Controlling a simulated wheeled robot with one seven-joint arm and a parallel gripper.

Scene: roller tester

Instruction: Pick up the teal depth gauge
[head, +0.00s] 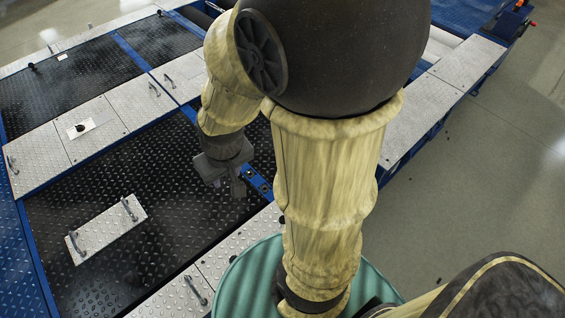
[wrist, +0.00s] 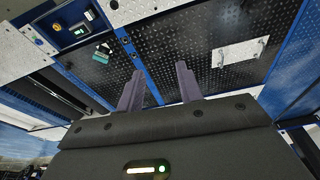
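A small teal object (wrist: 102,52), which looks like the depth gauge, lies on the black tread plate (wrist: 112,68) in the upper left of the wrist view. It is small there, so its details are unclear. I cannot see it in the head view, where my arm covers much of the middle. My gripper (wrist: 159,68) is open and empty, with its two fingers apart. The teal object lies beyond and to the left of the fingertips, not between them. In the head view my gripper (head: 227,184) hangs above the black tread plate.
A silver plate with two handles (head: 108,229) lies on the black plate; it also shows in the wrist view (wrist: 240,53). A device with a green display (wrist: 79,29) is near the teal object. Blue frame rails (wrist: 143,82) edge the plates. Open floor (head: 480,190) lies at right.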

